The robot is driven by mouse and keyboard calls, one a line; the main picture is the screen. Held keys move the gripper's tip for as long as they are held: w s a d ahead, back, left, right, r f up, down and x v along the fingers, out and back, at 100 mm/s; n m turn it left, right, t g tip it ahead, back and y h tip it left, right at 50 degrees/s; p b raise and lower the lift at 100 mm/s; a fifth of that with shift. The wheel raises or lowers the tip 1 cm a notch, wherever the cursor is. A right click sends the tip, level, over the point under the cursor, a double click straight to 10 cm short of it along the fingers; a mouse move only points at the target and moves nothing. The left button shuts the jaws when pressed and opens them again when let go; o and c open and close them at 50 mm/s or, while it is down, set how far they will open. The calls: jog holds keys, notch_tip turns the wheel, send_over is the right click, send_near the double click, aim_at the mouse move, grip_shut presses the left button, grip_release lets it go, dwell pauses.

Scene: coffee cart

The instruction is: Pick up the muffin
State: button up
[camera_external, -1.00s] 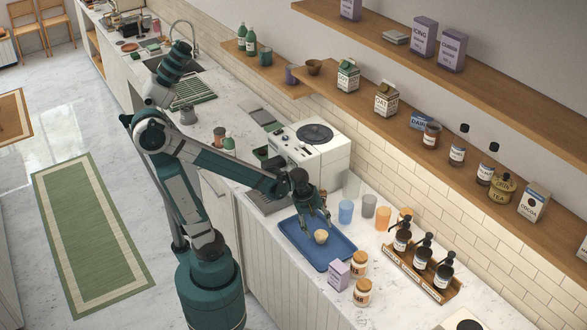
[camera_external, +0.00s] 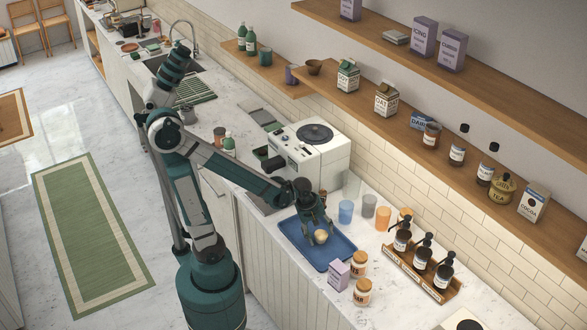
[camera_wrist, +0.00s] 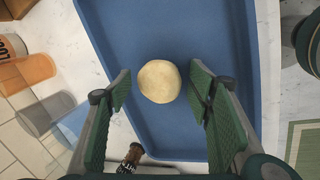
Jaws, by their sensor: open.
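The muffin (camera_external: 320,237) is small, round and pale. It sits on the blue tray (camera_external: 338,259) on the counter. In the wrist view the muffin (camera_wrist: 159,82) lies on the tray (camera_wrist: 225,30), between and slightly beyond the tips of my fingers. My gripper (camera_external: 318,228) points down over the tray, close above the muffin. In the wrist view my gripper (camera_wrist: 160,90) is open, with clear gaps between each green finger pad and the muffin. In the external view my fingers partly hide the muffin.
Blue, grey and orange cups (camera_external: 383,218) stand behind the tray. Jars (camera_external: 359,264) and a purple carton (camera_external: 339,274) stand at its right front. A white coffee machine (camera_external: 310,152) is behind my gripper. Pump bottles (camera_external: 422,258) stand further right.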

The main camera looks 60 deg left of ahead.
aim_at(320, 233)
jog(key=shift+f, duration=0.1)
dwell(0.5)
jog(key=c, duration=1)
jog(key=shift+o, duration=0.2)
jog(key=shift+r+p, duration=1.4)
jog(key=shift+r, duration=3.65)
